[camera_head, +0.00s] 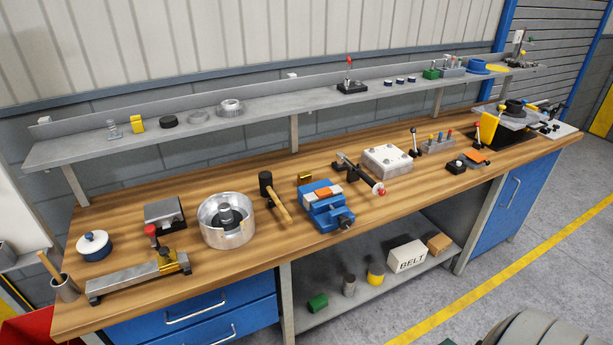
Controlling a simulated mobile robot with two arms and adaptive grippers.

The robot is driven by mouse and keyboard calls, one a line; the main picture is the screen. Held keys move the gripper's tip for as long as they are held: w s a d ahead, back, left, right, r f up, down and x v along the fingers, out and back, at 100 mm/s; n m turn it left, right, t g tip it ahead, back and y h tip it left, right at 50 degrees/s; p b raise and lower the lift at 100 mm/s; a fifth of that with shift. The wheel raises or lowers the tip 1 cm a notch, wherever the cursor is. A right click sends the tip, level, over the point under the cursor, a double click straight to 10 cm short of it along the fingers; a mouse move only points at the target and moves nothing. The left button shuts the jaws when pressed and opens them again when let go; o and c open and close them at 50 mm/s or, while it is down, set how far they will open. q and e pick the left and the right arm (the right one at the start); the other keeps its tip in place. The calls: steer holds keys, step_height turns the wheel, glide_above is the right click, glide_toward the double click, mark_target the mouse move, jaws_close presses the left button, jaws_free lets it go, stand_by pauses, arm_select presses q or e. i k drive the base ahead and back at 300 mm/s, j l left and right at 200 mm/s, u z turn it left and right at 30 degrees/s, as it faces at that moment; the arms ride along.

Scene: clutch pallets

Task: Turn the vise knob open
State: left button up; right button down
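A blue vise (322,201) stands on the wooden workbench, near the front edge and around the middle of its length. Its top carries grey jaws and small orange pieces. The vise knob (345,222) is at the vise's front right end, close to the bench edge. It is small here, and I cannot tell how far it is turned or whether the jaws are apart. Neither of my grippers is in view.
A hammer (279,204) lies just left of the vise. A rod with a red end (379,189) lies to its right, beside a pale block (387,160). A round metal housing (226,221) is further left. A shelf (265,115) runs behind.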

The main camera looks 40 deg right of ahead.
mark_target(344, 223)
steer(key=z, duration=1.2)
